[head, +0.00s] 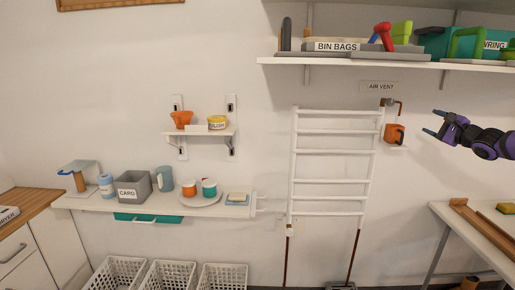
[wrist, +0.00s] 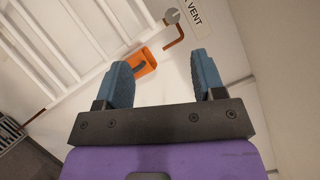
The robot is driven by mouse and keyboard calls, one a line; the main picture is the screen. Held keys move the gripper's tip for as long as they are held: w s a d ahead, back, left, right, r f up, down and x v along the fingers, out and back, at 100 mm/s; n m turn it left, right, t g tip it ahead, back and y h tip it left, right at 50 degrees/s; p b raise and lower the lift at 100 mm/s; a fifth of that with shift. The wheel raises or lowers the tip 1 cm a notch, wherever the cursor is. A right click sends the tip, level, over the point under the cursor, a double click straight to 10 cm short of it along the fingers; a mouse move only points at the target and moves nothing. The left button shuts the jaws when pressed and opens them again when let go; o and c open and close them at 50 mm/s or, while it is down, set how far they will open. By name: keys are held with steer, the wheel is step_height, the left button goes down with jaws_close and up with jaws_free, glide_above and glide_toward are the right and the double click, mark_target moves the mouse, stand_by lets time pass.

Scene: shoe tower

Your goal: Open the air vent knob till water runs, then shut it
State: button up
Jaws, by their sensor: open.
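The air vent knob (head: 386,102) is at the top right corner of the white ladder radiator (head: 330,155), under the AIR VENT label (head: 380,86). It shows as a round grey piece in the wrist view (wrist: 172,16). A bent copper spout (head: 401,108) runs from it and turns down; I see no water at its end. An orange cup (head: 395,134) is below the spout, and it also shows in the wrist view (wrist: 145,62). My gripper (head: 436,122) is open and empty, right of the cup and spout, apart from both. In the wrist view its blue fingers (wrist: 162,72) point toward the wall.
A shelf (head: 360,63) with a BIN BAGS box (head: 337,46) and other goods overhangs the radiator. A table (head: 475,228) stands at lower right. A lower shelf (head: 110,203) holds containers at left.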

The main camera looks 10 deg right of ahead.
steer(key=w+a+f+n+g+y, duration=0.2)
steer(key=w+a+n+g+y, duration=0.15)
steer(key=a, duration=0.95)
steer(key=s+a+f+n+g, duration=0.2)
steer(key=a+n+g, duration=0.25)
steer(key=a, duration=0.85)
steer(key=s+a+f+n+g, duration=0.2)
steer(key=a+n+g, duration=0.25)
steer(key=a, duration=0.75)
steer(key=s+a+r+n+g+h, duration=0.1)
steer(key=s+a+r+n+h, duration=0.1)
steer(key=s+a, duration=0.45)
steer(key=s+a+r+n+g+h, duration=0.1)
steer(key=s+a+r+n+h, duration=0.15)
steer(key=s, duration=0.65)
steer(key=s+r+n+h, duration=0.1)
steer(key=s, duration=0.9)
steer(key=s+d+r+n+h, duration=0.1)
steer(key=s+n, duration=0.1)
steer(key=s, duration=0.9)
steer(key=shift+d+r+t+h, duration=0.25)
steer(key=shift+r+t+h, duration=0.05)
steer(key=shift+r+t, duration=0.15)
steer(key=shift+s, duration=0.1)
